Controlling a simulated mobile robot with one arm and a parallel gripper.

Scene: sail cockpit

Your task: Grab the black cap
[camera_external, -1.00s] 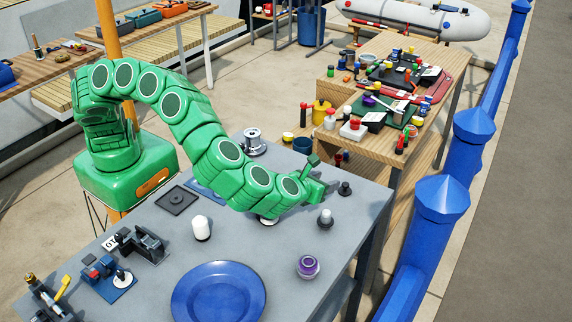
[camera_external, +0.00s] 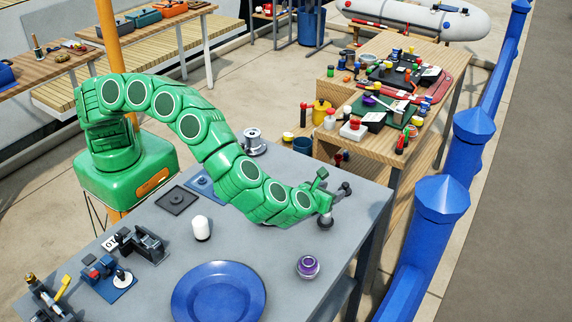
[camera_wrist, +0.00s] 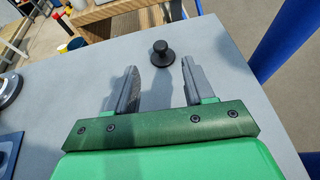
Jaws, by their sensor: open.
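The black cap (camera_wrist: 161,54) is a small dark knob with a round top and a wider base. It stands upright on the grey table, near the table's edge, just beyond my fingertips in the wrist view. My gripper (camera_wrist: 160,68) is open and empty, its two grey fingers pointing toward the cap, which lines up with the gap between them. In the external view my gripper (camera_external: 334,202) is at the right side of the table, close to the cap (camera_external: 346,187), which is partly covered there.
On the grey table stand a white-topped cylinder (camera_external: 201,228), a purple jar (camera_external: 307,267), a blue plate (camera_external: 219,297) and a metal spool (camera_external: 254,142). A cluttered wooden table (camera_external: 355,154) is beyond the edge. Blue posts (camera_external: 442,200) line the right.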

